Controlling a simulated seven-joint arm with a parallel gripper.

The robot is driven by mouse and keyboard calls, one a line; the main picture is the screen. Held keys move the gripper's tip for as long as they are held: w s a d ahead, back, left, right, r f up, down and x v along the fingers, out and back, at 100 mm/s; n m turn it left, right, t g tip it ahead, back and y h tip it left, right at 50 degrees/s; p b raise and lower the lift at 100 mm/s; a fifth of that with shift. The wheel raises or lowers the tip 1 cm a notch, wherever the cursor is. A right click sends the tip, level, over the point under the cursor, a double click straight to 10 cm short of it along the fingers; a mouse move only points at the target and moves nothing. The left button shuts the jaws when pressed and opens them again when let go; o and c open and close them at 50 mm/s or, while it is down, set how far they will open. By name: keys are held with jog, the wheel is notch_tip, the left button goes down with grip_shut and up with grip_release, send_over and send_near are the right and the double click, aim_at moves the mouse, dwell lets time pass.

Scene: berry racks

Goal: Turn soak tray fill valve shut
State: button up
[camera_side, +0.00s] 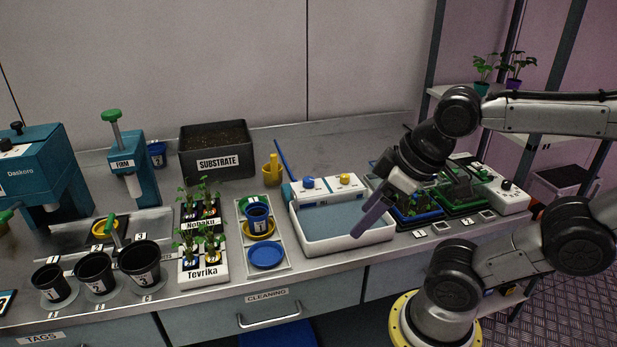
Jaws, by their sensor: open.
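The soak tray (391,246) is a white, wide, shallow basin with bluish water in it, right of the middle of the bench. At its back edge stand two white boxes, one with a blue knob (308,182) and one with a yellow knob (346,179). I cannot tell which knob is the fill valve, nor how far either is turned. My gripper (362,226) is over the right part of the tray, its long purple-grey finger slanting down to the left. It is apart from both knobs. It is open and holds nothing that I can see.
Green and blue plant trays (462,198) lie right of the soak tray, partly behind my arm. On the left are a pale rack (283,264) with blue and yellow dishes, potted seedlings (202,246) and a SUBSTRATE bin (218,162). The bench behind the knobs is fairly clear.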

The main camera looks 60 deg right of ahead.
jog(key=w+d+r+n+g, duration=0.1)
jog(key=w+d+r+n, duration=0.3)
jog(key=w+r+n, duration=0.55)
jog(key=m+g, duration=0.2)
jog(key=g, duration=0.2)
send_over(308, 179)
notch_tip(308, 179, down, 10)
jog(key=r, duration=0.1)
notch_tip(308, 179, down, 14)
jog(key=shift+s+r, duration=0.1)
jog(key=shift+r, duration=0.05)
grip_shut()
